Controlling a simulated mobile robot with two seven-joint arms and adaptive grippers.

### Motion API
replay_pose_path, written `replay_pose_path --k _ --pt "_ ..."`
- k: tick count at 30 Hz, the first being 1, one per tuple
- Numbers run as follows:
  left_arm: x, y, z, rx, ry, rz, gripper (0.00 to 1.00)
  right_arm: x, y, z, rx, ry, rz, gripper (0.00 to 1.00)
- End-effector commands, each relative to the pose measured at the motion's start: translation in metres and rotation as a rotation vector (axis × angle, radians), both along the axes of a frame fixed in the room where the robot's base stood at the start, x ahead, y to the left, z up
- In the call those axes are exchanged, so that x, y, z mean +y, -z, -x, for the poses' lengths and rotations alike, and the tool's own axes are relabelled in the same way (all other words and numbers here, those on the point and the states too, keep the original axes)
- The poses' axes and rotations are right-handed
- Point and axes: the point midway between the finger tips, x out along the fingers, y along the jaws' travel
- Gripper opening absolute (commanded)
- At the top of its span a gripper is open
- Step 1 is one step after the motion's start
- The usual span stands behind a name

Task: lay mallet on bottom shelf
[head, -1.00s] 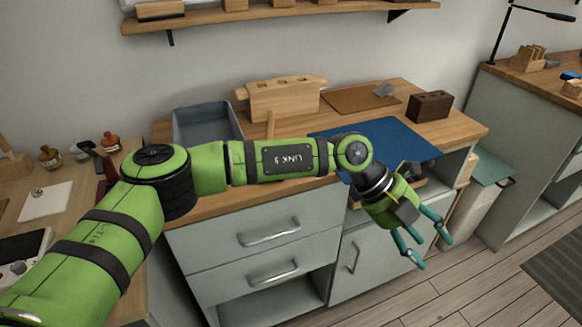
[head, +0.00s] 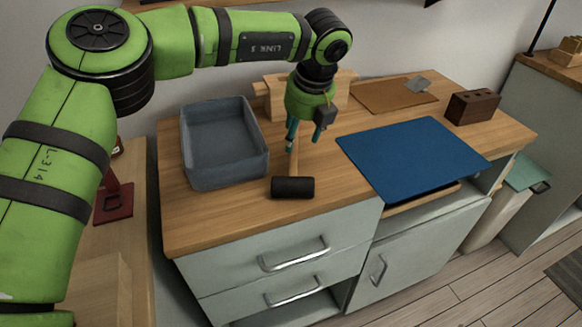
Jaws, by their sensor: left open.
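The mallet (head: 293,187) lies on the wooden bench top, its black head near the front edge and its pale wooden handle pointing back. My left gripper (head: 302,145) points down over the handle, with its teal fingers open around or just above it; I cannot tell whether they touch it. Part of the handle is hidden behind the fingers. The bottom shelf (head: 290,310) is the open space under the two drawers, partly cut off by the lower picture edge. My right gripper is not in view.
A grey tray (head: 222,178) stands left of the mallet and a blue mat (head: 410,157) lies to the right. A wooden rack (head: 270,97) is behind the gripper. A dark brick-like block (head: 472,106) sits at the back right. Drawer handles (head: 295,255) stick out in front.

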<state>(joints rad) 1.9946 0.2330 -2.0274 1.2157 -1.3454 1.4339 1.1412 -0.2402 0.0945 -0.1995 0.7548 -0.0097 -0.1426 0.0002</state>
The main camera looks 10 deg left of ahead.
Motion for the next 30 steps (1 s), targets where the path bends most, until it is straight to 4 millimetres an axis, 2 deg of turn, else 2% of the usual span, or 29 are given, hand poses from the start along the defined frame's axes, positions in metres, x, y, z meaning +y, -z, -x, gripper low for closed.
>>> replay_pose_path --k 9,18,20,21,22,23,30 --pt "0.016 0.039 -0.010 0.003 -0.001 0.001 0.58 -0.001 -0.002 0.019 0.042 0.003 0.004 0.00" --pt "0.016 0.045 -0.012 0.000 -0.001 0.002 0.58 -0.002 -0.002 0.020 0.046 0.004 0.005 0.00" --pt "0.016 0.044 -0.012 0.000 -0.001 0.002 0.34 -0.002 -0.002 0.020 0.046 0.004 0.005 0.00" --pt "0.016 0.044 -0.012 0.000 -0.001 0.002 0.18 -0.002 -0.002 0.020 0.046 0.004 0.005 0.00" --pt "0.016 0.044 -0.012 0.000 -0.001 0.002 0.06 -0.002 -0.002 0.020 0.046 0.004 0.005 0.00" --pt "0.016 0.044 -0.012 0.000 -0.001 0.002 0.00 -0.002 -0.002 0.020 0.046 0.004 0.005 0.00" --pt "0.016 0.044 -0.012 -0.001 0.000 0.002 0.00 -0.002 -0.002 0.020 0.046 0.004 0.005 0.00"
